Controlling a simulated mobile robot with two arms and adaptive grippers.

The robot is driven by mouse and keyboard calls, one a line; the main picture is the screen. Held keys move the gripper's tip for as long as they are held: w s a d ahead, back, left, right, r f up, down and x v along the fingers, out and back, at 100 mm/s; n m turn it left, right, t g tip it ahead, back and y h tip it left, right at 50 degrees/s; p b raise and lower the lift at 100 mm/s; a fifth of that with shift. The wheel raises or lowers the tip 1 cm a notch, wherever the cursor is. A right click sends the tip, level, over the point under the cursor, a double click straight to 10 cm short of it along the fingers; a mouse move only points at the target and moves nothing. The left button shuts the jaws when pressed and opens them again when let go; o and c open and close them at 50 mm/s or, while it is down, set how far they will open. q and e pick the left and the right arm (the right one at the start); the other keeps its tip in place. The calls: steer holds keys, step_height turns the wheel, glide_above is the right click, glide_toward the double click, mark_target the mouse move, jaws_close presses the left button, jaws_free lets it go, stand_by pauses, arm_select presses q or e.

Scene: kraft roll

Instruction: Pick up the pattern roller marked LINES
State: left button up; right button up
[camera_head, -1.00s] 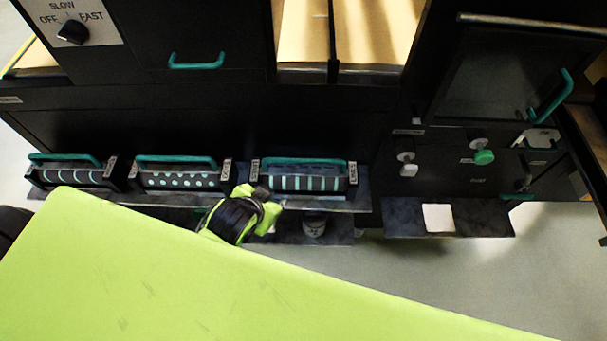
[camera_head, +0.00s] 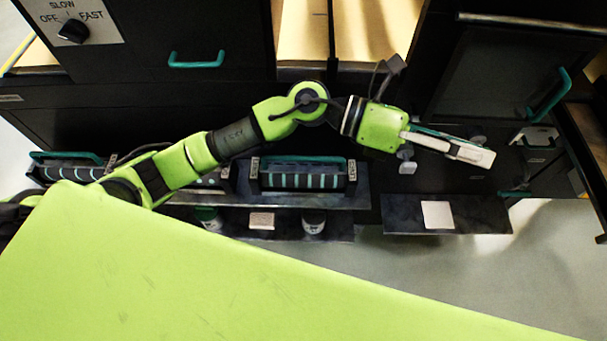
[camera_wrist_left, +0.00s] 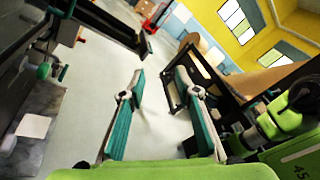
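The pattern roller with teal stripes (camera_head: 305,179) sits in its black holder on a dark shelf, under a teal handle. A small tag at the holder's right end seems to read LINES. My left gripper (camera_head: 478,153) is to the right of this roller and apart from it, in front of the machine. In the left wrist view my left gripper (camera_wrist_left: 160,76) has its two teal-padded fingers spread, with nothing between them. The roller is not seen in that view. My right gripper is not in view.
A striped roller (camera_head: 75,173) stands at the far left; my left arm largely hides the middle roller. A lower shelf (camera_head: 340,228) holds jars and a pale block. A right-hand shelf (camera_head: 480,215) carries a white card (camera_head: 438,215). A lime surface (camera_head: 180,280) fills the foreground.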

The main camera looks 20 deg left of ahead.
arm_select(q)
step_height(320, 180, down, 6)
steer(key=a+m+g+y, duration=0.1)
steer(key=a+m+y, duration=0.1)
steer(key=m+y, duration=0.15)
steer(key=m+t+y+p, duration=0.1)
steer(key=m+y+p, duration=0.1)
steer(key=y, duration=1.2)
glide_above(304, 158)
step_height(304, 158, down, 17)
steer(key=shift+f, duration=0.75)
steer(key=shift+f+p, duration=0.3)
steer(key=shift+p, duration=0.05)
step_height(304, 158, down, 4)
steer(key=shift+a+r+p, duration=0.1)
steer(key=shift+r+p, duration=0.05)
steer(key=shift+p, duration=0.55)
steer(key=shift+w+f, duration=0.1)
steer(key=shift+f, duration=0.35)
jaws_close()
steer(key=shift+w+r, duration=0.15)
